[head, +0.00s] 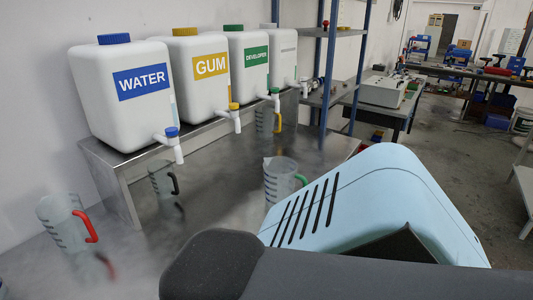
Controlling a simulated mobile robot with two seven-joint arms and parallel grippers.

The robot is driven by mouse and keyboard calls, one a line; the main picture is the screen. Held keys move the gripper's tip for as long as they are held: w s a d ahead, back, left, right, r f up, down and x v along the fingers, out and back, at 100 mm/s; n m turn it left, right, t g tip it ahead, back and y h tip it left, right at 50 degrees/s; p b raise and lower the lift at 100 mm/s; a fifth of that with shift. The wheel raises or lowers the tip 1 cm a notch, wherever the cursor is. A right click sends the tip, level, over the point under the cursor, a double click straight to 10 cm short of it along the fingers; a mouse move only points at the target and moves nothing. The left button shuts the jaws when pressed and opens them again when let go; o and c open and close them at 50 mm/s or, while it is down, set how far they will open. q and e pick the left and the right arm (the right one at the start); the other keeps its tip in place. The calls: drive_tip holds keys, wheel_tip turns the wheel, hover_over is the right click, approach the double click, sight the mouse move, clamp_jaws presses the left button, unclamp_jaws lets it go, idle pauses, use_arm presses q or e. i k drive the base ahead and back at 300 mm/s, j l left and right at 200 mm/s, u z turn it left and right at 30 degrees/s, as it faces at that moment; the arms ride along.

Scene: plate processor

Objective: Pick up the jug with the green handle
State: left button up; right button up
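The jug with the green handle (278,180) is a clear measuring jug standing upright on the metal table, near the middle of the head view. Its green handle (301,181) points right. The light-blue slotted casing at the lower right covers part of the view just in front of the jug. Neither of my grippers shows in the head view, so I cannot see how they stand relative to the jug.
Other clear jugs have a red handle (86,228), a black handle (174,183) and a yellow handle (278,122). Several white canisters with spouts, such as the WATER canister (120,115), stand on a raised metal shelf (112,160). Blue rack posts rise behind the table.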

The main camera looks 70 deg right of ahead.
sight(280, 175)
drive_tip(key=i+j+z, duration=0.25)
drive_tip(key=k+z, duration=0.1)
drive_tip(key=z, duration=2.2)
drive_tip(key=i+l+z, duration=0.1)
drive_tip(key=i+l, duration=0.15)
drive_tip(key=l, duration=0.2)
drive_tip(key=i+l, duration=0.25)
drive_tip(key=l, duration=0.2)
drive_tip(key=i+l+z, duration=0.15)
drive_tip(key=l, duration=0.3)
drive_tip(key=i, duration=0.1)
